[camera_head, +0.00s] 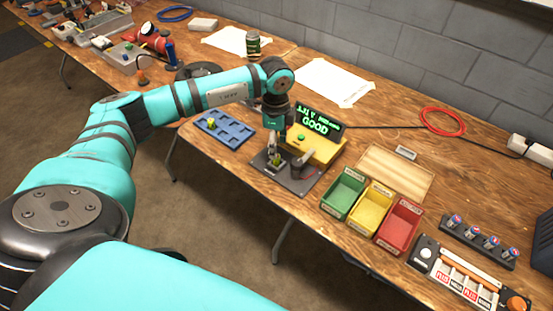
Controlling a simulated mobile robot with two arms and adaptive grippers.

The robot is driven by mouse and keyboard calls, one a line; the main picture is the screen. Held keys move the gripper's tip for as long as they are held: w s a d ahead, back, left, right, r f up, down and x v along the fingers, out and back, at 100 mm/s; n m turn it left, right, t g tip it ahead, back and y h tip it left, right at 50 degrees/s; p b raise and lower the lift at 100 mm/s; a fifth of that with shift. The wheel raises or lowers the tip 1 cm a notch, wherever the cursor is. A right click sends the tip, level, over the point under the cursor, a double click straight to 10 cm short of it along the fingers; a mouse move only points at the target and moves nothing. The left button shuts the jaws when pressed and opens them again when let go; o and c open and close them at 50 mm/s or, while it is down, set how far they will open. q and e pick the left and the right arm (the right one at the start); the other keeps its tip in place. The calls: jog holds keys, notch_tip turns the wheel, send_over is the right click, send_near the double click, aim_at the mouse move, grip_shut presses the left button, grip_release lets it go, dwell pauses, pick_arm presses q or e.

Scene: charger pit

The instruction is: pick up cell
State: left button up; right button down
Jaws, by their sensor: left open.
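A small green cell (277,161) stands on the dark plate (300,187) of a tester, whose screen (314,122) shows "GOOD" in green letters. My left gripper (275,154) points down right over this cell, its fingers open at about the cell's height. The fingers partly hide the cell, and I cannot tell whether they touch it. Another yellow-green piece (211,123) stands in the blue tray (232,133) left of the tester. My right gripper is not in view.
Green (343,194), yellow (371,208) and red (399,224) bins stand right of the tester, in front of a wooden board (396,170). A yellow box (322,148) sits close behind the gripper. A rack with several knobs (478,242) is farther right.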

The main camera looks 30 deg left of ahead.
aim_at(276, 161)
pick_arm(q)
notch_tip(276, 161, down, 6)
jog(key=shift+r+p, duration=0.15)
jog(key=shift+p, duration=0.35)
jog(key=shift+r, duration=0.1)
grip_shut()
